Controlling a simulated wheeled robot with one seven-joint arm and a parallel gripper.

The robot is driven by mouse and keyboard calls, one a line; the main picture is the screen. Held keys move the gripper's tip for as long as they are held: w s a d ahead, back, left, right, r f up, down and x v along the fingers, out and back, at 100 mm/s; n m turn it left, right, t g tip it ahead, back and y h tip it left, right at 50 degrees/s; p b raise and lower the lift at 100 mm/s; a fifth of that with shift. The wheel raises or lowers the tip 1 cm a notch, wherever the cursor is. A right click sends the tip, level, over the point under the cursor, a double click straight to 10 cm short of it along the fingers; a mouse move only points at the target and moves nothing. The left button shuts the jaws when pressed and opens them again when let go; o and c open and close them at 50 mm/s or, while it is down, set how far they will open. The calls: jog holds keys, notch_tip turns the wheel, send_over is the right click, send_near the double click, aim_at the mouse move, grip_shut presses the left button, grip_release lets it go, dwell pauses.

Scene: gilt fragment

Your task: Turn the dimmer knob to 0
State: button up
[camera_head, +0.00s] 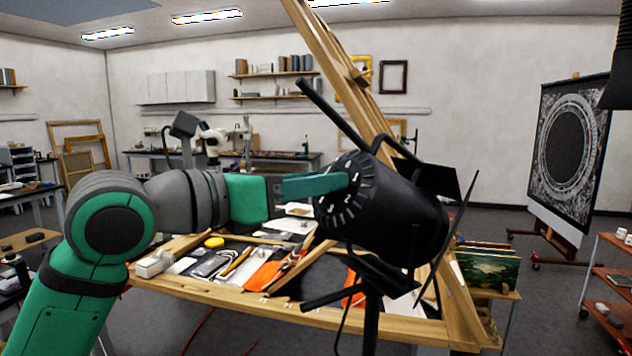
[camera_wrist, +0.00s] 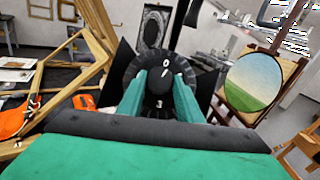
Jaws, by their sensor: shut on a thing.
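The dimmer knob (camera_wrist: 159,88) is a dark round knob on a numbered dial. In the wrist view a white 0 shows just above it and a 3 shows near its lower side. The dial (camera_head: 347,190) with white digits sits on the end face of a black cylindrical studio lamp (camera_head: 400,222), held up on a dark stand. My gripper (camera_wrist: 159,92) is shut on the knob, one green finger on each side. In the head view my gripper (camera_head: 335,183) reaches the dial from the left, and its fingers hide most of the knob.
A wooden easel beam (camera_head: 340,70) rises right behind the lamp. Below my arm a wood-framed table (camera_head: 310,312) holds tools, orange cloth (camera_head: 262,275) and a yellow lid (camera_head: 214,242). Black lamp flaps (camera_head: 455,235) stick out at the right.

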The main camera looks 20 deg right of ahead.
jog(key=shift+n+t+y, duration=0.3)
jog(key=shift+n+t, duration=0.1)
jog(key=shift+n, duration=0.4)
jog(key=o, duration=1)
jog(key=shift+o, duration=0.2)
jog(key=shift+a, duration=0.1)
jog(key=v, duration=1)
jog(key=shift+a, duration=0.35)
jog(key=shift+s, duration=0.15)
